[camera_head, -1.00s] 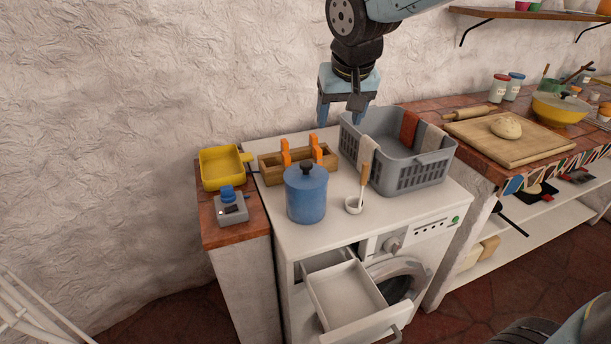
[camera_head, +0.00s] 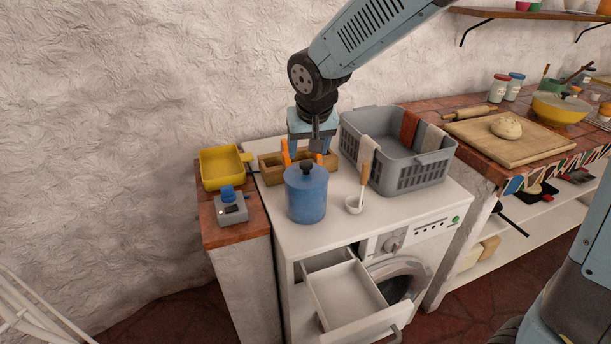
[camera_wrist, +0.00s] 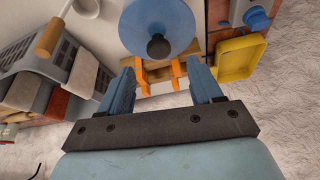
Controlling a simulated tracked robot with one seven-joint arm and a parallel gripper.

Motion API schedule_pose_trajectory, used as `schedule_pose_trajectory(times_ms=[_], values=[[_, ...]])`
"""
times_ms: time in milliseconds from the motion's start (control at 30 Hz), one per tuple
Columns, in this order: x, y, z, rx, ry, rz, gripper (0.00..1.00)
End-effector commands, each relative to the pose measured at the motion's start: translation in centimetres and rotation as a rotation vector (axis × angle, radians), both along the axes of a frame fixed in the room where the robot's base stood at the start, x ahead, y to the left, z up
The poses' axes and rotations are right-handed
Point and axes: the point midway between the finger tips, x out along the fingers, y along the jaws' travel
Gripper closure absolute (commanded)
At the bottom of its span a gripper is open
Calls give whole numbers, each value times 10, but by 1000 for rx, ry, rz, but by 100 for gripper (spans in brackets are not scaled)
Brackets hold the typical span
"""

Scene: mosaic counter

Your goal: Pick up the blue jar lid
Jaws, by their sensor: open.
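The blue jar (camera_head: 306,202) stands upright on the white washing machine top. Its blue lid (camera_head: 294,174) is on it, with a dark round knob (camera_head: 306,166) in the middle. In the wrist view the lid (camera_wrist: 138,24) is a blue disc at the top centre, seen from above, with the dark knob (camera_wrist: 158,47) near its lower edge. My gripper (camera_head: 305,150) is open and empty, just behind and above the lid, over the wooden box. In the wrist view its two fingers (camera_wrist: 158,78) are spread below the knob and do not touch it.
A wooden box (camera_head: 270,167) with orange clips lies behind the jar. A grey basket (camera_head: 410,178) with cloths and a small white ladle (camera_head: 353,205) stand to the right. A yellow pan (camera_head: 222,168) is at left. The drawer (camera_head: 345,296) below hangs open.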

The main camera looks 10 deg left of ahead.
Motion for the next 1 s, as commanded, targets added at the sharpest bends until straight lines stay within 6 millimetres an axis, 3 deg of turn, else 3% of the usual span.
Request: schedule_pose_trajectory(times_ms=[333,700,1000], values=[[10,4,-41,-2,2,1,35],[13,6,-49,-1,1,0,35],[13,6,-48,0,0,0,62]])
